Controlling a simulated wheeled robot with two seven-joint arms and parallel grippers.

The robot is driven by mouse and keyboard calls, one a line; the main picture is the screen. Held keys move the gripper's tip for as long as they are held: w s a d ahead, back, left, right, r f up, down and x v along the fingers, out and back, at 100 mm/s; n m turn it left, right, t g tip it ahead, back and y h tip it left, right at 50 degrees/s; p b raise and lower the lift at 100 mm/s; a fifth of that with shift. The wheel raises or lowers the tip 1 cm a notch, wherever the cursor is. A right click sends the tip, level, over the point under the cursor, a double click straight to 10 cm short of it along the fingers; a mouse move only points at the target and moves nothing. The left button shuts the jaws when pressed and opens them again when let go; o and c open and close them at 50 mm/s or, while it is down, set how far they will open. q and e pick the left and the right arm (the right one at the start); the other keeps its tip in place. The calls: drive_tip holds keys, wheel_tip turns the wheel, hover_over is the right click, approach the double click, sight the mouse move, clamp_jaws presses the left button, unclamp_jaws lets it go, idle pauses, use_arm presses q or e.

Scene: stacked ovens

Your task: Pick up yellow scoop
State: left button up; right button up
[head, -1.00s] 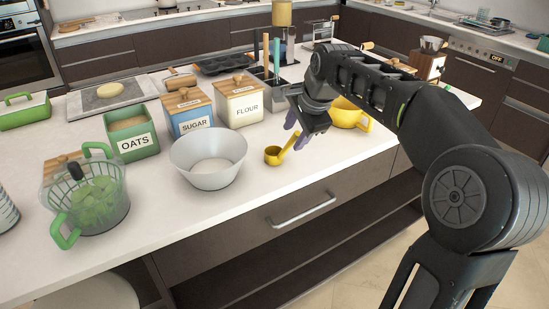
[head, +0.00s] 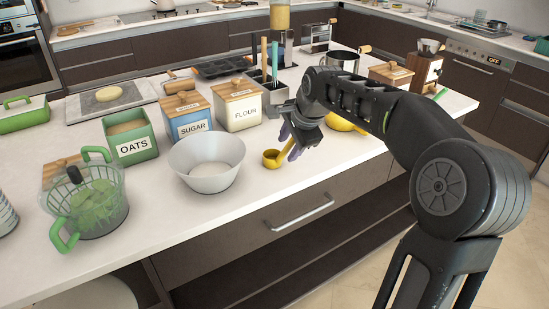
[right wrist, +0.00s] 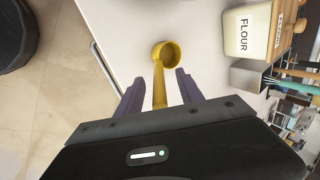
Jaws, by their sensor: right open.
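The yellow scoop (head: 272,158) lies on the white countertop, to the right of the grey-white bowl, its handle pointing up and right toward my right gripper. My right gripper (head: 291,142) is open, with its purple fingertips at the scoop's handle. In the right wrist view the scoop (right wrist: 166,55) has its round cup beyond the fingertips. The handle runs back between the two open fingers of the gripper (right wrist: 157,90), with a gap on each side. The near end of the handle is hidden by the gripper body. My left gripper is not in view.
A bowl (head: 207,180) stands left of the scoop. Oats (head: 131,143), sugar (head: 187,120) and flour (head: 238,111) canisters stand behind. A yellow object (head: 342,122) is partly hidden behind my right arm. The counter's front edge is close to the scoop.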

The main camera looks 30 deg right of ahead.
sight(287, 151)
drive_tip(key=x, duration=0.3)
drive_tip(key=shift+d+f, duration=0.1)
drive_tip(key=shift+f, duration=0.15)
drive_tip(key=shift+c, duration=0.4)
clamp_jaws()
idle(0.5)
